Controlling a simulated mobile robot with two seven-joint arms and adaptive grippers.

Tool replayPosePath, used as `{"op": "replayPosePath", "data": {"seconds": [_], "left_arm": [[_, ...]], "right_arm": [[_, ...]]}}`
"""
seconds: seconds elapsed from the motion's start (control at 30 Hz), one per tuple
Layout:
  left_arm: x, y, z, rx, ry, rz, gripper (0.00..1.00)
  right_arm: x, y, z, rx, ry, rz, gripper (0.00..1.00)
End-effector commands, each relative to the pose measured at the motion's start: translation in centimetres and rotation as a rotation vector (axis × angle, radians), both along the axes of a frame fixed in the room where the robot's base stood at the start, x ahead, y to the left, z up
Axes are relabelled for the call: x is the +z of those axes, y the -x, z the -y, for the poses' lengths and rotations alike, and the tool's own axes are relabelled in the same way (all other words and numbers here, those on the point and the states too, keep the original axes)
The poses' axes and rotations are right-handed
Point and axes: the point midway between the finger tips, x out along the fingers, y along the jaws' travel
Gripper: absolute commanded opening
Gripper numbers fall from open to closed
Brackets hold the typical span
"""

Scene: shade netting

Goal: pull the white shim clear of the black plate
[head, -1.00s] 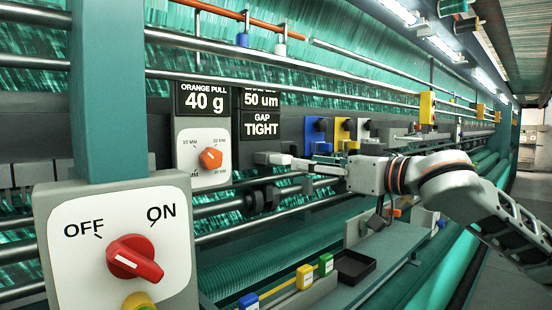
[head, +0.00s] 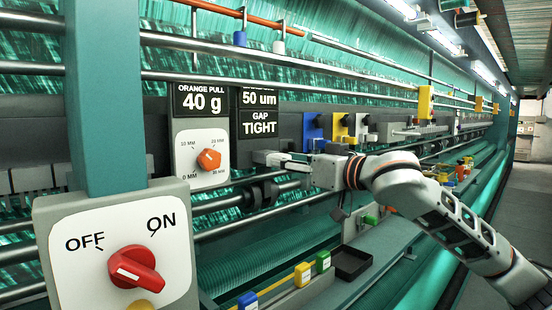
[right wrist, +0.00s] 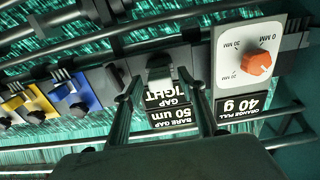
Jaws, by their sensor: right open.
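My right gripper (head: 288,161) reaches in from the right in the head view, its fingers level with a pale block (head: 266,157) below the GAP TIGHT sign (head: 262,124). In the right wrist view the gripper (right wrist: 162,86) is open, with one finger on each side of a grey block (right wrist: 160,68) that has a lighter edge. The fingers look apart from it. I cannot tell the white shim from this block, and the black plate is not clearly made out against the dark rail. My left gripper is not in view.
An orange dial panel (head: 202,160) is left of the gripper, and blue (head: 313,128) and yellow (head: 339,126) holders are to the right. Steel bars run above and below. A black tray (head: 351,262) sits on the lower ledge. A red switch box (head: 118,250) fills the lower left.

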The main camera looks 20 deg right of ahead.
Motion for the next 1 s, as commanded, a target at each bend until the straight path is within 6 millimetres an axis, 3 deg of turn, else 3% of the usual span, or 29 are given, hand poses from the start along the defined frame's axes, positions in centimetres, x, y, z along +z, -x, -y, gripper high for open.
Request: {"op": "replayPosePath", "data": {"seconds": [0.17, 0.3, 0.33, 1.0], "left_arm": [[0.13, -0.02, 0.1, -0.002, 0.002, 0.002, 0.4], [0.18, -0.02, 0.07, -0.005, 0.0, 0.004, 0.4], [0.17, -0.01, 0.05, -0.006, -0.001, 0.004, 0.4], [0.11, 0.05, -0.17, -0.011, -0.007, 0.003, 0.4]], "right_arm": [[0.0, 0.02, -0.03, 0.0, 0.0, 0.0, 0.4], [0.02, 0.03, -0.01, 0.0, 0.0, 0.0, 0.04], [0.02, 0.03, -0.02, 0.0, 0.0, 0.0, 0.0], [0.11, 0.81, 0.27, 0.0, 0.0, 0.002, 0.0]]}}
